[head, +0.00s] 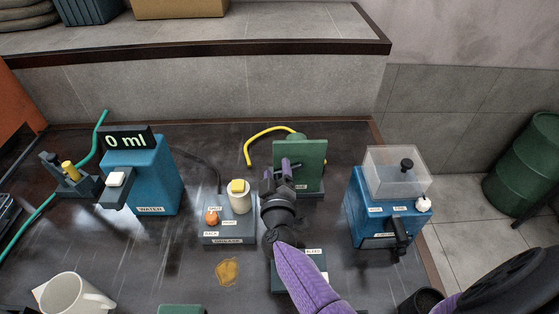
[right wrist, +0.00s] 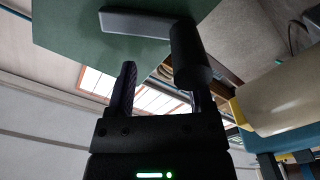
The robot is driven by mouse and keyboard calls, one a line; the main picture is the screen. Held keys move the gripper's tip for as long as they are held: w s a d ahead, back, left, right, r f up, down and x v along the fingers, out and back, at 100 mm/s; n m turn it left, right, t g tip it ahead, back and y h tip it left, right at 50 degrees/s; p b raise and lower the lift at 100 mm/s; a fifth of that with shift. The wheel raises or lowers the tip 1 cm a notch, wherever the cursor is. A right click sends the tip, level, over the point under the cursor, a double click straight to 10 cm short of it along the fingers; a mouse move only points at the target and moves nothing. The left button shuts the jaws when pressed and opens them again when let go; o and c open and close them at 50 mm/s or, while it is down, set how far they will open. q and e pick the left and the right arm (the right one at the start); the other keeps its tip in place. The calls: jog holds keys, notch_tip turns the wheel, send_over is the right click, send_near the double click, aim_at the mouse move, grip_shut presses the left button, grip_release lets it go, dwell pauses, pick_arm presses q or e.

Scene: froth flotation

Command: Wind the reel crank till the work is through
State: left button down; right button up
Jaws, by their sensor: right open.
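A green upright panel (head: 313,160) stands on a dark base at the back middle of the bench, its label partly hidden by my arm. In the right wrist view the green panel (right wrist: 75,25) fills the top. A grey crank arm (right wrist: 150,23) lies against its face, with a black cylindrical handle (right wrist: 190,55) at the right end. My right gripper (head: 284,168) is in front of the panel. In the right wrist view the gripper (right wrist: 158,85) is open, and the handle overlaps its right finger; I cannot tell whether they touch. My left gripper is not in view.
Left of the panel are an orange-and-white-knobbed grey box (head: 229,233) and a blue water unit (head: 155,175) reading 0 ml. A blue machine (head: 372,215) with a clear cover stands right. A white mug (head: 68,295) and a brown spill (head: 228,271) are in front.

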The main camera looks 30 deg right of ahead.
jog(key=shift+w, duration=0.1)
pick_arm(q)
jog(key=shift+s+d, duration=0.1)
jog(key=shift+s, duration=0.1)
pick_arm(e)
jog(key=shift+r, duration=0.1)
jog(key=shift+c, duration=0.2)
grip_shut()
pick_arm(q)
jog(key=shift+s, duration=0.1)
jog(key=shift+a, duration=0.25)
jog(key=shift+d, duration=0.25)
pick_arm(e)
jog(key=shift+o, duration=0.2)
grip_release()
